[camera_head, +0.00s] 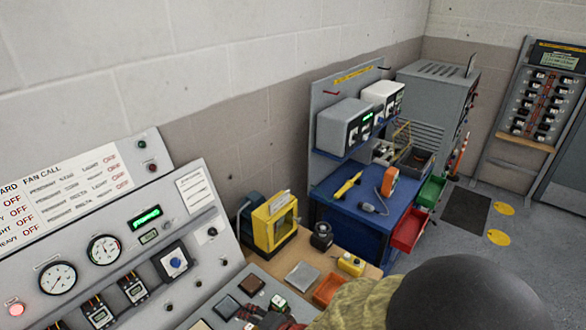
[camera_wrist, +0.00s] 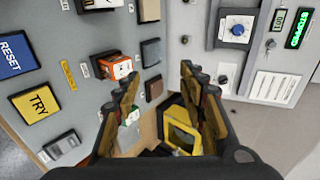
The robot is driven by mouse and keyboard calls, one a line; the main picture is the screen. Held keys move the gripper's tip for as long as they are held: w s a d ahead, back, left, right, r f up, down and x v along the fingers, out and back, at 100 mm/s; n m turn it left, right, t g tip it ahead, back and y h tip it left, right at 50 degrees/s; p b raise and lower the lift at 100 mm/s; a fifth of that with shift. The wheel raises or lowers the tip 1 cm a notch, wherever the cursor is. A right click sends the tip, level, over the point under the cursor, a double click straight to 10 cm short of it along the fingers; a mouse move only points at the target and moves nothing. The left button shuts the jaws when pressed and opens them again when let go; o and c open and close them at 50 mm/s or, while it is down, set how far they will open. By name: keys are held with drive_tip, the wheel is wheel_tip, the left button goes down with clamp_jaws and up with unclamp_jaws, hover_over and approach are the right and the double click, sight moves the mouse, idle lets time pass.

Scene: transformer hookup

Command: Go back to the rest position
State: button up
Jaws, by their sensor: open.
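My gripper (camera_wrist: 158,82) is open in the wrist view, its two fingers apart with nothing between the tips. It hangs in front of the control panel (camera_wrist: 195,50), which carries a blue RESET button (camera_wrist: 14,58), a yellow TRY button (camera_wrist: 37,102), a red-orange switch (camera_wrist: 117,67) and a blue knob (camera_wrist: 237,29). I see no contact with the panel. In the head view the panel (camera_head: 215,215) fills the lower left. My arm covers the bottom middle there, and the fingertips are hard to make out.
A yellow-framed box (camera_head: 275,222) stands on a wooden bench (camera_head: 258,262) right of the panel. Beyond are a blue workbench (camera_head: 335,205) with grey instruments, red (camera_head: 410,230) and green bins (camera_head: 431,190), and a grey cabinet (camera_head: 438,95). Open floor (camera_head: 460,245) lies at the right.

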drive_tip(key=s+d+r+n+g+h+b, duration=0.1)
drive_tip(key=s+d+n+h, duration=0.2)
drive_tip(key=d, duration=0.5)
drive_tip(key=s+d+r+n+g+h+b, duration=0.1)
drive_tip(key=s+d+n+g+h, duration=0.15)
drive_tip(key=d+n, duration=0.4)
drive_tip(key=s+d+r+t+h+b, duration=0.1)
drive_tip(key=s+d+r+b, duration=0.2)
drive_tip(key=d+r, duration=0.4)
drive_tip(key=s+d+r+m+t+h+b, duration=0.1)
drive_tip(key=s+d+r+b, duration=0.2)
drive_tip(key=s+d+r, duration=0.2)
drive_tip(key=d+r, duration=0.3)
drive_tip(key=shift+s+d+r, duration=0.3)
drive_tip(key=shift+d, duration=0.05)
drive_tip(key=shift+m, duration=0.25)
drive_tip(key=shift+c, duration=0.9)
